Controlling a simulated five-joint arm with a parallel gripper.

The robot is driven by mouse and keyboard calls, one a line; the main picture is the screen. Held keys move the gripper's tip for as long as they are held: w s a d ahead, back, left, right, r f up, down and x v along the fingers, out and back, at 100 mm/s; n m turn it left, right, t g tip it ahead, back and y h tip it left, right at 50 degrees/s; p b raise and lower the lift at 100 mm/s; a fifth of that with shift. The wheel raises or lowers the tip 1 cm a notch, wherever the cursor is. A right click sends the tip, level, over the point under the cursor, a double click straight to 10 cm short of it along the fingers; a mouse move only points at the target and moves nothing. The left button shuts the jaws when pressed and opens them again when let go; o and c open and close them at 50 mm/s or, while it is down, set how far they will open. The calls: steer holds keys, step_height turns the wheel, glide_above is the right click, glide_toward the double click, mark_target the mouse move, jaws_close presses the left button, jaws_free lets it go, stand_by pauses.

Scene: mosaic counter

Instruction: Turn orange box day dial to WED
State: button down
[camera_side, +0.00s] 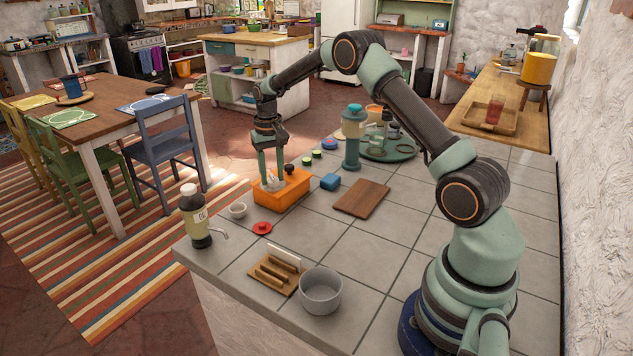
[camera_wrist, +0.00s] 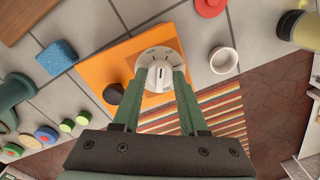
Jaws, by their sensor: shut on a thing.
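The orange box (camera_side: 290,198) stands near the far edge of the tiled counter; it fills the middle of the wrist view (camera_wrist: 100,72). On its top is a white round day dial (camera_wrist: 157,50) with small dark marks around its rim, too small to read. A pale knob with a dark slot sits at the dial's centre. My gripper (camera_side: 272,172) points down from above, its two green fingers on either side of the knob and shut on it in the wrist view (camera_wrist: 158,88). The fingers hide part of the dial. A black round knob (camera_wrist: 113,94) sits beside the dial on the box.
A white cup (camera_side: 237,211), a red lid (camera_side: 262,228) and a bottle (camera_side: 195,220) stand close by. A blue sponge (camera_side: 330,181), several small round lids and a green-blue dispenser (camera_side: 352,145) are on the other side. A wooden board (camera_side: 361,198) lies nearer my base.

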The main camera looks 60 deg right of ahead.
mark_target(272, 176)
steer(key=shift+m, duration=5.8)
steer(key=shift+c, duration=2.1)
jaws_free()
steer(key=shift+r, duration=0.1)
step_height(272, 176, up, 12)
